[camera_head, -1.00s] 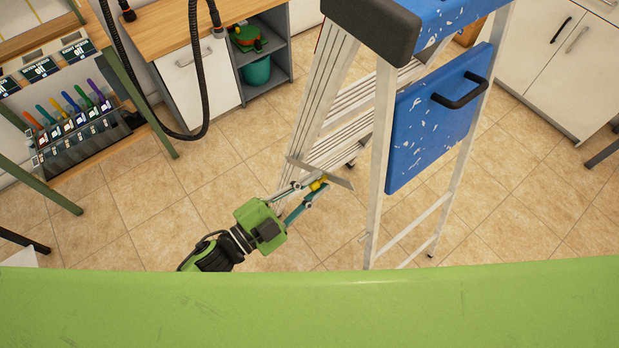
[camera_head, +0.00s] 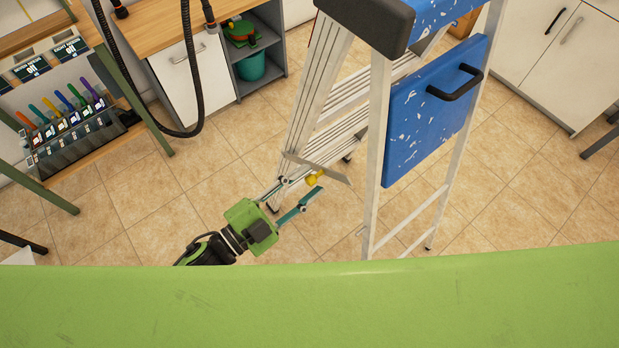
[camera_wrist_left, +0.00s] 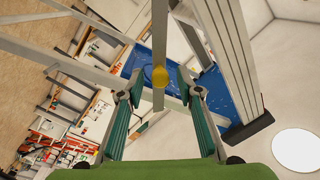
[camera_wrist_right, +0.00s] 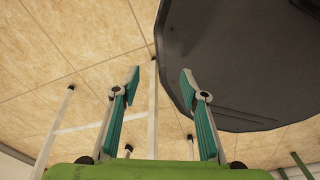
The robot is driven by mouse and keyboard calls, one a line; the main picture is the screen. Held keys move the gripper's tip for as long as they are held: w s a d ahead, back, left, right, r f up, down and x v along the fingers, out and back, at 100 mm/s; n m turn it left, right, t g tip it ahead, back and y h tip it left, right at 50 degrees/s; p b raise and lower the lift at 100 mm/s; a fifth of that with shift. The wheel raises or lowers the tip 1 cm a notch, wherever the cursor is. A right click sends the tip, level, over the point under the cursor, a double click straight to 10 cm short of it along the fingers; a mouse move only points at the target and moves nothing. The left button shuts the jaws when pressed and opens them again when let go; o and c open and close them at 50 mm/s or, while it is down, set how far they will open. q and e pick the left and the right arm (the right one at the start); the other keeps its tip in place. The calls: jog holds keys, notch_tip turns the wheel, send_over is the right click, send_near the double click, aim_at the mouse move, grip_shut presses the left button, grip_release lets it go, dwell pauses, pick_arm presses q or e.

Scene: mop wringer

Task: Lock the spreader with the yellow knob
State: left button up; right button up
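A stepladder with blue panels and silver rails stands in the middle of the head view. Its spreader (camera_head: 325,170) is a flat metal bar between the front and rear legs. The yellow knob (camera_head: 313,180) sits on the spreader; in the left wrist view the knob (camera_wrist_left: 160,76) lies centred just beyond the fingertips. My left gripper (camera_head: 300,187) is open, its fingers apart, close to the knob and not closed on it. My right gripper (camera_wrist_right: 160,80) is open and empty in its wrist view, with a large dark surface (camera_wrist_right: 245,60) beyond it.
A wooden workbench (camera_head: 165,30) with a hanging black hose (camera_head: 187,80) stands at the back left. A rack with coloured-handled tools (camera_head: 65,115) is at the left. White cabinets (camera_head: 550,60) stand at the right. Tiled floor (camera_head: 210,165) around the ladder is clear.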

pick_arm(q)
jog(key=v, duration=1)
jog(key=shift+s+a, duration=0.2)
jog(key=shift+a, duration=0.05)
pick_arm(e)
jog(key=shift+c, duration=0.5)
